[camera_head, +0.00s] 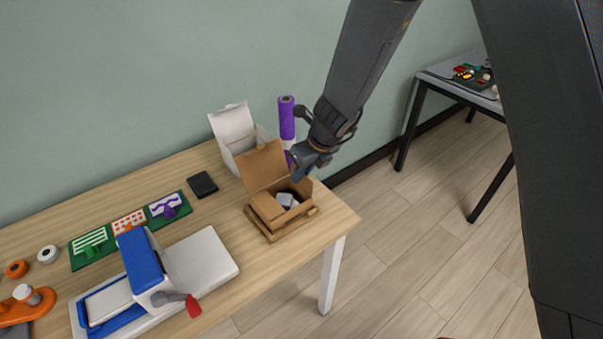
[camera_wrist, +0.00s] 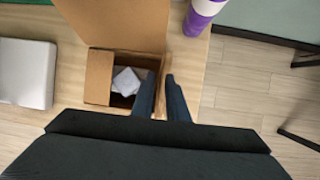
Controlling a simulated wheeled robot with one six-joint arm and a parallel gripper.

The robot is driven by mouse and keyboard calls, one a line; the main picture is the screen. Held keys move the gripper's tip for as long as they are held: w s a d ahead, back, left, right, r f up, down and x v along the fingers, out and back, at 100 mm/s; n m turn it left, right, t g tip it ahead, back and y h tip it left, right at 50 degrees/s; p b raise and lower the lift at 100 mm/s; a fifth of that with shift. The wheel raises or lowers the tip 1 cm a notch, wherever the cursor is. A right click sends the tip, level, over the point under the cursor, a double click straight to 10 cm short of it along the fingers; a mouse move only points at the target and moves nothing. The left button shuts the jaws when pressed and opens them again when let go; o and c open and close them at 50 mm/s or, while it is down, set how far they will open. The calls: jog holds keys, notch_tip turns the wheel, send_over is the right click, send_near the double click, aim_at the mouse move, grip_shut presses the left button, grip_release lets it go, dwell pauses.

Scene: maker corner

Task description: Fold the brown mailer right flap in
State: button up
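The brown mailer (camera_head: 268,209) stands at the table's right end with its lid (camera_head: 262,166) raised at the back. It also shows in the wrist view (camera_wrist: 98,78), where its left flap is seen at the left side of the opening. A pale grey-white item (camera_head: 287,200) lies inside, also in the wrist view (camera_wrist: 127,81). The right flap is mostly hidden by the fingers; contact is unclear.
A white open box (camera_head: 233,128) and a purple roll (camera_head: 287,118) stand behind the mailer. A blue-and-white press (camera_head: 205,262) with a red-tipped lever, a black pad (camera_head: 202,184) and green trays (camera_head: 90,247) are to the left. Floor is free right of the table.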

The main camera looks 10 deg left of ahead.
aim_at(289, 195)
grip_shut()
jog(key=shift+s+a+n+t+h+p, duration=0.15)
jog(key=shift+s+a+t+h, duration=0.15)
jog(key=shift+t+h, duration=0.25)
jog(key=shift+s+a+n+t+h+p, duration=0.15)
jog(key=shift+s+t+h, duration=0.1)
jog(key=shift+t+h, duration=0.25)
jog(key=shift+s+a+f+n+t+h, duration=0.15)
jog(key=shift+s+a+t+h, duration=0.15)
jog(key=shift+t, duration=0.2)
jog(key=shift+s+a+f+n+t+h, duration=0.1)
jog(key=shift+s+f+n+t+h, duration=0.05)
jog(key=shift+t+h, duration=0.25)
jog(key=t+h, duration=0.1)
jog(key=f+t+b, duration=0.1)
jog(key=t, duration=0.1)
jog(key=shift+s+a+n+h, duration=0.35)
jog(key=shift+s+n, duration=0.05)
jog(key=shift+s+a+f+n+t+h+b, duration=0.1)
jog(key=shift+s+f+n+t+h+b, duration=0.1)
jog(key=shift+t+h+b, duration=0.4)
jog(key=shift+s+a+f+n+t+h+b, duration=0.15)
jog(key=shift+t+h+b, duration=0.15)
jog(key=shift+t+b, duration=0.4)
